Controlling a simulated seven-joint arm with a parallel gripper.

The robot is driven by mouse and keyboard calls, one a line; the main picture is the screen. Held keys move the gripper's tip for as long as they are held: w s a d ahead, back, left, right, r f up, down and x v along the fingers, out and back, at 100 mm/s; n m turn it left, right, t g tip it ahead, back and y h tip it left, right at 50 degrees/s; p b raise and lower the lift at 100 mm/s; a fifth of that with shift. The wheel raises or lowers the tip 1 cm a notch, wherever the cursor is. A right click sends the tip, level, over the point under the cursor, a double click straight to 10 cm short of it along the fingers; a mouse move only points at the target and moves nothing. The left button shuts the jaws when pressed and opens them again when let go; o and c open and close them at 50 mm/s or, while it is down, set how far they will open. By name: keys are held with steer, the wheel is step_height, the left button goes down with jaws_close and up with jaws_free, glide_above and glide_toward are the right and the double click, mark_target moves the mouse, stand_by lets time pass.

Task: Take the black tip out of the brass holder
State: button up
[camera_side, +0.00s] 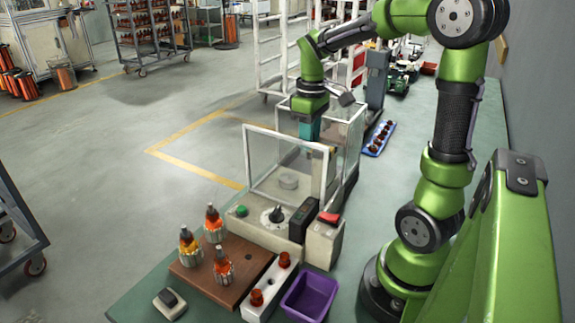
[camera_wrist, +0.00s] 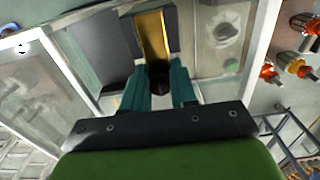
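In the wrist view the brass holder (camera_wrist: 152,32) is a bright gold strip at the top middle, set between dark grey blocks. The black tip (camera_wrist: 158,77) is a dark rounded end at the strip's near end. The teal fingers of my gripper (camera_wrist: 159,86) stand on either side of the tip, with a gap between them. I cannot tell whether they touch it. In the side view my gripper (camera_side: 306,130) points down at the clear-walled enclosure behind the front machine. The holder and tip are hidden there.
Clear panels with pale frames (camera_side: 290,165) stand close around my gripper. The front machine has a green button (camera_side: 241,211), a knob and a red switch (camera_side: 329,217). A wooden block (camera_side: 205,276) with several armatures, a purple bin (camera_side: 309,293) and a blue tray (camera_side: 376,142) are on the bench.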

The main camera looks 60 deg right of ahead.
jaws_close()
steer(key=shift+r, duration=2.85)
